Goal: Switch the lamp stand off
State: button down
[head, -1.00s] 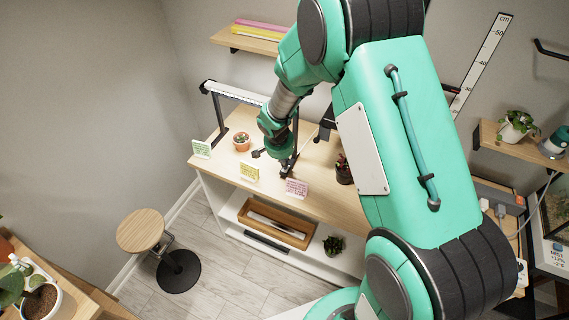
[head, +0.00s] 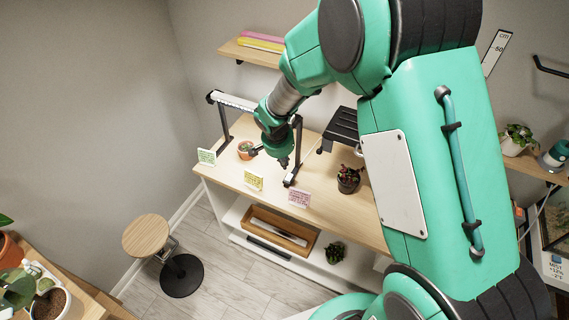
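The lamp stand (head: 223,125) is a dark frame with two upright posts and a pale light bar across the top, standing on the left part of the wooden bench top. My gripper (head: 268,158) hangs in front of the bar, close to the right post, above the bench. One dark finger points left near the terracotta pot and another part points down near the post's foot. The fingers look spread, with nothing seen between them. The lamp's switch cannot be made out, and my gripper hides part of the bar and right post.
A small terracotta pot (head: 245,150) stands under the lamp. Green (head: 207,157), yellow (head: 253,181) and pink cards (head: 299,198) line the bench's front edge. A dark pot with a plant (head: 349,179) and a black stand (head: 341,129) are to the right. A round stool (head: 146,236) stands on the floor.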

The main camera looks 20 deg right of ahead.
aim_at(288, 175)
jog(key=shift+w+d+b, duration=0.15)
jog(key=shift+w+b, duration=0.1)
jog(key=shift+b, duration=0.15)
jog(key=shift+w+d+r+b, duration=0.2)
jog(key=shift+w+b, duration=0.1)
jog(key=shift+b, duration=0.1)
dwell(0.4)
jog(key=shift+f, duration=0.15)
jog(key=shift+w+d+b+x, duration=0.15)
jog(key=shift+b+x, duration=0.35)
jog(key=shift+x, duration=1.9)
jog(key=shift+w+d+b+x, duration=0.15)
jog(key=shift+b+x, duration=0.3)
jog(key=shift+x, duration=2)
